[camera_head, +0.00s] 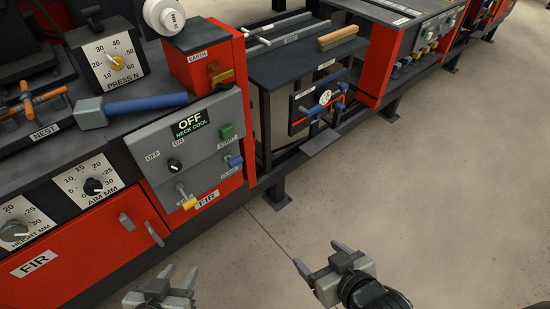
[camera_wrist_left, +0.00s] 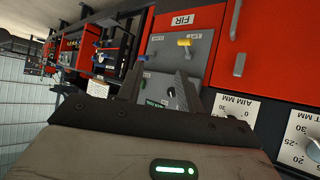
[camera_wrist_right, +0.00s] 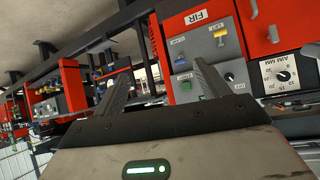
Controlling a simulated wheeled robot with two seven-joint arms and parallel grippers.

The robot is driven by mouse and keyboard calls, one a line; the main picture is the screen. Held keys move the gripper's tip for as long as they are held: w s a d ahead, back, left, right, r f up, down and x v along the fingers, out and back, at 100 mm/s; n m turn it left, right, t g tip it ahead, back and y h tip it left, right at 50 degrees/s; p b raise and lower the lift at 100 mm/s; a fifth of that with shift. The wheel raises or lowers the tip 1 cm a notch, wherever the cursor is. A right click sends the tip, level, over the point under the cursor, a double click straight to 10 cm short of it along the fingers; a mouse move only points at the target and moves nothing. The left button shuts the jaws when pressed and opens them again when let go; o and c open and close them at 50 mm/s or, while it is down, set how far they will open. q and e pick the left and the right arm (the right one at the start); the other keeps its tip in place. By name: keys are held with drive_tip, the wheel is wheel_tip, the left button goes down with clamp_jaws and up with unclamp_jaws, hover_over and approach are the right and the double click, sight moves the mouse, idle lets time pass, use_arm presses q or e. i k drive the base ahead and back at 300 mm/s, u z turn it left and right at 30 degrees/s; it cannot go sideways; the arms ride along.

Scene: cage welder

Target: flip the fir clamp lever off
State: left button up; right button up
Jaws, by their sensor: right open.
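The fir panel (camera_head: 205,150) is a grey control box on a red machine front with a FIR label. Its blue-tipped lever (camera_head: 234,161) sits at the lower right, beside a label that seems to read CLAMP, below a green START button (camera_head: 227,132). A yellow-tipped lever (camera_head: 188,203) points downward at the lower left; its label is too small to read. Both levers also show in the right wrist view, blue (camera_wrist_right: 182,58) and yellow (camera_wrist_right: 219,33). My left gripper (camera_head: 178,274) and right gripper (camera_head: 320,258) are open and empty, apart from the panel, low in the head view.
A black knob (camera_head: 175,165) and an OFF NECK COOL display (camera_head: 190,123) are on the same panel. A blue-handled tool (camera_head: 147,104) lies on the bench above. A red door with a grey handle (camera_head: 155,230) is left of the panel. The floor (camera_head: 400,200) to the right is clear.

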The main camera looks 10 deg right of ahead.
sight(233, 163)
drive_tip(key=u, duration=0.15)
drive_tip(key=k, duration=0.2)
drive_tip(key=u, duration=0.65)
drive_tip(key=i, duration=0.55)
drive_tip(key=u, duration=0.05)
